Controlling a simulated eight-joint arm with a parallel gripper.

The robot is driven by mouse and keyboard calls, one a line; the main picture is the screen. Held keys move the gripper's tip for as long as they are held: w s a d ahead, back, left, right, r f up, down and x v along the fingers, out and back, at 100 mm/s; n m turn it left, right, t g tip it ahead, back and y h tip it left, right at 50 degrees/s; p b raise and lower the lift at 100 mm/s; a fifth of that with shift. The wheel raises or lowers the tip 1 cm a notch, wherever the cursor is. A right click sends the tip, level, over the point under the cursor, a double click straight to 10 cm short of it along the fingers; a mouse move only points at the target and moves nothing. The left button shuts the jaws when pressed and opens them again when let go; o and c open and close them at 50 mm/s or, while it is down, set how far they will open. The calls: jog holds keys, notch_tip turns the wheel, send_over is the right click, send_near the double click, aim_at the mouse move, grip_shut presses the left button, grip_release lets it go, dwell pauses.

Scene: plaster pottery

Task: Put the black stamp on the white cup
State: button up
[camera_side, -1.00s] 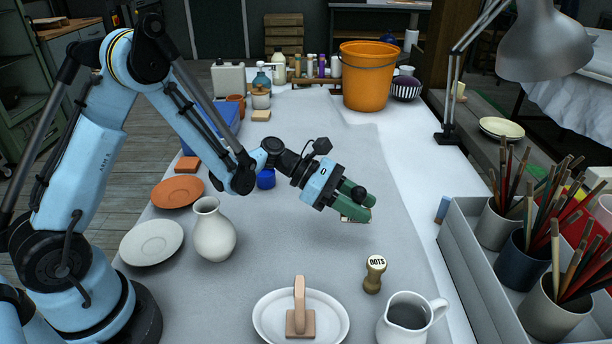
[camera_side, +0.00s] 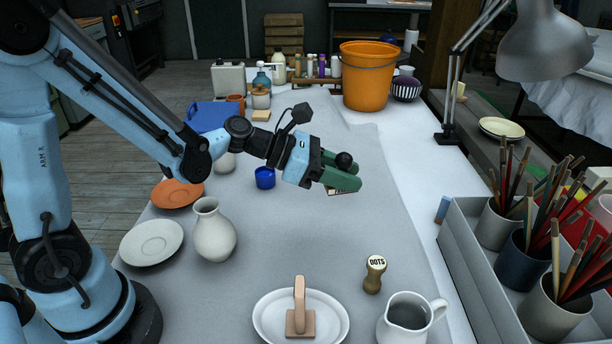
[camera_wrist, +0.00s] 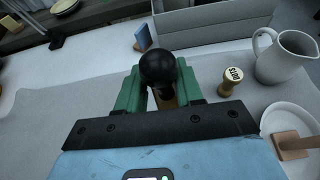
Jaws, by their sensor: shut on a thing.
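The black stamp (camera_side: 344,160) has a round black knob and a pale base edge showing under the fingers. My gripper (camera_side: 343,178) has green fingers shut on it and holds it over the middle of the grey cloth. In the wrist view the black knob (camera_wrist: 158,68) sits between the two green fingers (camera_wrist: 160,92), hiding most of the stamp below. A small white vessel, which looks like the white cup (camera_side: 225,163), stands left of the gripper, partly hidden by my arm. The wrist view does not show it.
A small blue cup (camera_side: 265,178) stands between that vessel and my gripper. A white vase (camera_side: 212,232) is nearer, at left. The DOTS stamp (camera_side: 374,274), white jug (camera_side: 408,318) and white dish (camera_side: 262,318) are in front. Cloth below the gripper is clear.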

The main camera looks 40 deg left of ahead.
jog(key=a+r+n+t+y, duration=0.1)
jog(key=a, duration=0.3)
jog(key=w+a+r+n+t+y, duration=0.1)
jog(key=a+n+y, duration=0.1)
jog(key=a, duration=0.3)
jog(key=a+n+t+y, duration=0.1)
jog(key=a+n+y, duration=0.1)
jog(key=a, duration=0.2)
jog(key=shift+w+a+r, duration=0.15)
jog(key=shift+r, duration=0.25)
grip_shut()
jog(key=s+a+r+n+t+y, duration=0.1)
jog(key=s+a+r+n+y, duration=0.15)
jog(key=a, duration=0.45)
jog(key=s+a+r+n+y, duration=0.1)
jog(key=a+n+y, duration=0.25)
jog(key=a, duration=0.25)
jog(key=a+f, duration=0.2)
jog(key=a, duration=0.1)
jog(key=a+f+m, duration=0.1)
jog(key=a+f, duration=0.1)
jog(key=a, duration=0.2)
jog(key=a+f+m+h, duration=0.1)
jog(key=a+f, duration=0.2)
jog(key=a, duration=0.1)
jog(key=shift+s+a, duration=0.2)
jog(key=shift+s, duration=0.05)
jog(key=shift+f, duration=2)
jog(key=shift+f, duration=0.1)
